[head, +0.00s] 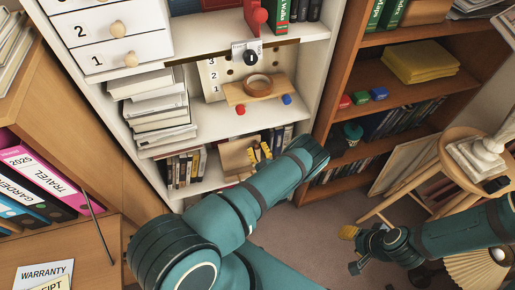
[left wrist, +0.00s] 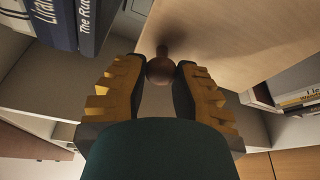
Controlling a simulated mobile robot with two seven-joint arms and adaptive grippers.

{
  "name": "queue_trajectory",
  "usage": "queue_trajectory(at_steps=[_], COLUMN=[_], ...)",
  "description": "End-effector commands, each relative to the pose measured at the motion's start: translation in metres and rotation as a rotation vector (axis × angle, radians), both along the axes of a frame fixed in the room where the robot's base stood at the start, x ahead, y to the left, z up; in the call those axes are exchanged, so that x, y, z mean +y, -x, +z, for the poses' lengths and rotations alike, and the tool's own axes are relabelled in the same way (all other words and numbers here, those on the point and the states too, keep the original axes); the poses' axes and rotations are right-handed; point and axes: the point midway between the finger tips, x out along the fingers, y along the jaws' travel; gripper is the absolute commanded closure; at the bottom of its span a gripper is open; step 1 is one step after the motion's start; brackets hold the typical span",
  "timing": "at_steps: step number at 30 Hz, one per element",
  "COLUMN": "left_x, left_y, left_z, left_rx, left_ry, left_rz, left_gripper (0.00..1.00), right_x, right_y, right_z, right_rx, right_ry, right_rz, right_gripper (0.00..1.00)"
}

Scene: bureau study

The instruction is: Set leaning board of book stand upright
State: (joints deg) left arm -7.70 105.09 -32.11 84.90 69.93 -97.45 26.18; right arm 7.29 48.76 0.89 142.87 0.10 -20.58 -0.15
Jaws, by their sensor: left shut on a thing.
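The leaning board (head: 235,156) is a pale wooden panel on the low shelf of the white bookcase, tilted, and partly hidden by my left gripper. It fills the upper right of the left wrist view (left wrist: 235,40), with a round brown knob (left wrist: 160,70) standing out from it. My left gripper (head: 259,153) reaches into that shelf; in the left wrist view its yellow ridged fingers (left wrist: 160,82) are shut on the knob. The rest of the stand is hard to make out. My right gripper (head: 354,250) hangs at lower right, away from the shelf, fingers apart and empty.
Books (head: 185,168) stand left of the board, and more books (head: 280,138) stand to its right. Above is a shelf with a numbered peg panel (head: 213,80) and a wooden ring (head: 257,86).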

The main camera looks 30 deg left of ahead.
Motion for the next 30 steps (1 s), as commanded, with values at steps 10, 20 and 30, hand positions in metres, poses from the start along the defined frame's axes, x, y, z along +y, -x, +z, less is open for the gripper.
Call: queue_trajectory(at_steps=[10, 20, 30], left_x=[0.000, -0.010, -0.062], left_y=[0.000, 0.007, 0.045], left_z=[0.000, -0.004, -0.022], left_rx=[0.001, 0.003, 0.003], left_ry=[0.000, 0.002, 0.002], left_rz=[0.000, -0.001, -0.003], left_gripper=[0.39, 0.39, 0.39], right_x=[0.000, 0.000, 0.000], right_y=[0.000, 0.000, 0.000], right_z=[0.000, 0.000, 0.000], right_rx=[0.000, 0.000, 0.000], right_ry=[0.000, 0.000, 0.000], right_rz=[0.000, 0.000, 0.000], right_gripper=[0.53, 0.53, 0.53])
